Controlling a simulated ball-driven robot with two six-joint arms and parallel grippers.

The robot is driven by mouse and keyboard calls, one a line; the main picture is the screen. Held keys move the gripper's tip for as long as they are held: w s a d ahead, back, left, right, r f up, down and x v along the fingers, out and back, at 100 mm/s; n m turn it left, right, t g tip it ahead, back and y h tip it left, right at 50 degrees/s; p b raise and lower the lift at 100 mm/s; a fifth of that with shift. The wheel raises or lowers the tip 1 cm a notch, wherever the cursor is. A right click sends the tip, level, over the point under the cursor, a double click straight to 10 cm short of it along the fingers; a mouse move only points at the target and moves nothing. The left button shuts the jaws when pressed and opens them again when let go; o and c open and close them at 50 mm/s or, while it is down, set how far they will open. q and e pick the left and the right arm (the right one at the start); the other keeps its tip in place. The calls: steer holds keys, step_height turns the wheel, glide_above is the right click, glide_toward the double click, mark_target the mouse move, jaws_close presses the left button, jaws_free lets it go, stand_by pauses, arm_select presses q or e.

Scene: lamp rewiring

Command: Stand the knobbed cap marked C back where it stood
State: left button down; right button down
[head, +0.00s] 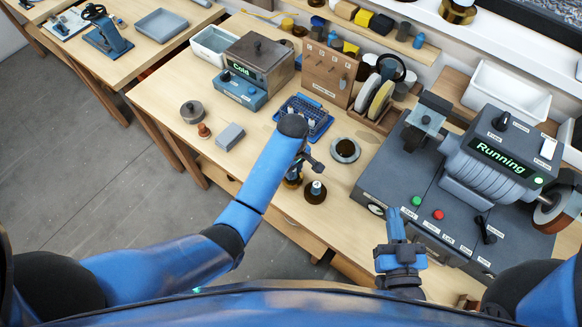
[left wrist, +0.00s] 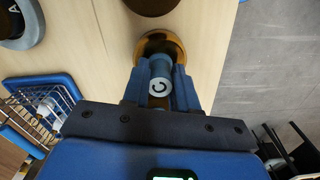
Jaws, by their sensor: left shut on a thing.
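The knobbed cap marked C (left wrist: 160,84) is between the fingers of my left gripper (left wrist: 160,88) in the left wrist view.
A dark round piece with a pale top (head: 316,190) stands close beside the left gripper. A ringed dish (head: 345,151) and a blue rack (head: 316,122) are behind. A grey machine reading Running (head: 492,158) fills the right.

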arm_select(q)
steer(key=shift+w+a+f, duration=0.2)
steer(key=shift+w+f, duration=0.05)
steer(key=shift+f, duration=0.05)
steer(key=shift+s+d, duration=0.25)
steer(key=shift+s, duration=0.05)
steer(key=c, duration=1.1)
jaws_free()
steer(key=shift+o, duration=1.1)
steer(key=shift+w+a+f, duration=0.1)
steer(key=shift+w, duration=0.05)
arm_select(e)
steer(key=shift+w+a+f, duration=0.15)
steer(key=shift+w+f, duration=0.05)
